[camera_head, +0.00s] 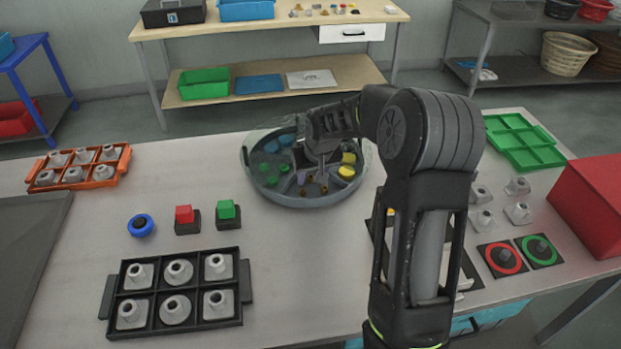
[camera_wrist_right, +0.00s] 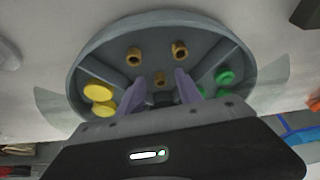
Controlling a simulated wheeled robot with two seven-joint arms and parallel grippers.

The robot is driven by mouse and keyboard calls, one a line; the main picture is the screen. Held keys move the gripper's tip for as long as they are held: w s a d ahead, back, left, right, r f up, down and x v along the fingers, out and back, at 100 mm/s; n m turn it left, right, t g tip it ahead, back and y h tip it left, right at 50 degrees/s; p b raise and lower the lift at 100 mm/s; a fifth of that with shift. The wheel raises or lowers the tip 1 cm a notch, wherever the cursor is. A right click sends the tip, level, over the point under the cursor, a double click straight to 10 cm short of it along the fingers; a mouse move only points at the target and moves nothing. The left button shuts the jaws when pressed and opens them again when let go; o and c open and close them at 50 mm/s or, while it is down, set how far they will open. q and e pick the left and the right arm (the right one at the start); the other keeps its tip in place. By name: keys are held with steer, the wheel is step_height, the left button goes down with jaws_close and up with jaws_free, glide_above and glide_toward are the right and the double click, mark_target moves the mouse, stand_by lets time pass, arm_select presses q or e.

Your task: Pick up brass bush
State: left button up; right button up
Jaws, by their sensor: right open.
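Several small brass bushes (camera_head: 323,189) lie in the front compartment of a round grey divided tray (camera_head: 300,202). In the right wrist view, three show: one at the left (camera_wrist_right: 134,57), one at the right (camera_wrist_right: 180,51) and a nearer one (camera_wrist_right: 159,78). My right gripper (camera_head: 313,175) points down over the tray. In the right wrist view its two purple fingers (camera_wrist_right: 160,84) are spread, with the nearer bush showing between their tips. I cannot tell how high above it they are. Nothing is held. My left gripper is not in view.
The tray's other compartments hold yellow pieces (camera_wrist_right: 99,92), green pieces (camera_wrist_right: 225,77) and blue pieces (camera_head: 285,140). Radial dividers separate them. Red and green blocks (camera_head: 228,211) and a black rack (camera_head: 178,331) stand nearer on the table. A red box (camera_head: 590,205) is at the right.

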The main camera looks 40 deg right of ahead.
jaws_close()
stand_by(0.5)
